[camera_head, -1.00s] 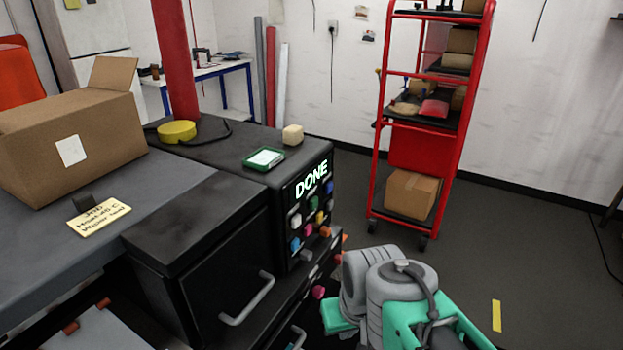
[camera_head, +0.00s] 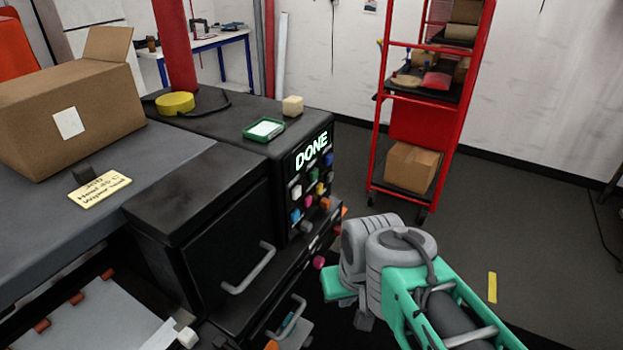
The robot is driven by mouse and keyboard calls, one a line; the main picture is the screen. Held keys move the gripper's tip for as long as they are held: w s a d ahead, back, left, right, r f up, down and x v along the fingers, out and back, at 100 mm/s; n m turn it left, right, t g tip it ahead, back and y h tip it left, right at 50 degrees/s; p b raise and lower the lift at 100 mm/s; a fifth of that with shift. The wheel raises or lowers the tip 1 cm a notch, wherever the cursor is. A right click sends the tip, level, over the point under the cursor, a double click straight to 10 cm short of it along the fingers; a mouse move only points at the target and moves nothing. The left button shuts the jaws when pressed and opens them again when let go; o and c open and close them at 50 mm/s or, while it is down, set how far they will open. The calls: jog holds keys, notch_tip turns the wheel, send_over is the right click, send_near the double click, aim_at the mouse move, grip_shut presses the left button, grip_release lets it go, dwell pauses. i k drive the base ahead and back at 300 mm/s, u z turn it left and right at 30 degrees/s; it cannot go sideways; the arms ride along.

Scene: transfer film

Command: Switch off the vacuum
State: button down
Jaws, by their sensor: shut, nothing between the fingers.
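A black machine (camera_head: 200,193) stands at left centre. Its front panel has a lit "DONE" display (camera_head: 311,150) above a cluster of coloured knobs or buttons (camera_head: 311,188). More knobs, including a pink one (camera_head: 319,262), sit lower on the front. The labels are too small to read, so I cannot tell which control is for the vacuum. My arm, grey and teal, stands to the right of the panel, apart from the upper controls. My gripper's fingers cannot be made out in this view.
Bent handles (camera_head: 250,272) stick out from the machine's front. An open cardboard box (camera_head: 110,130), a yellow note (camera_head: 100,190) and a green-rimmed tray (camera_head: 250,129) lie on top surfaces. A red wheeled rack (camera_head: 447,160) stands behind my arm. The floor to the right is mostly clear.

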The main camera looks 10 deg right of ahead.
aim_at(306, 227)
jog(key=u, duration=0.05)
jog(key=k, duration=0.5)
jog(key=z, duration=0.9)
jog(key=i, duration=0.95)
jog(key=u, duration=2.4)
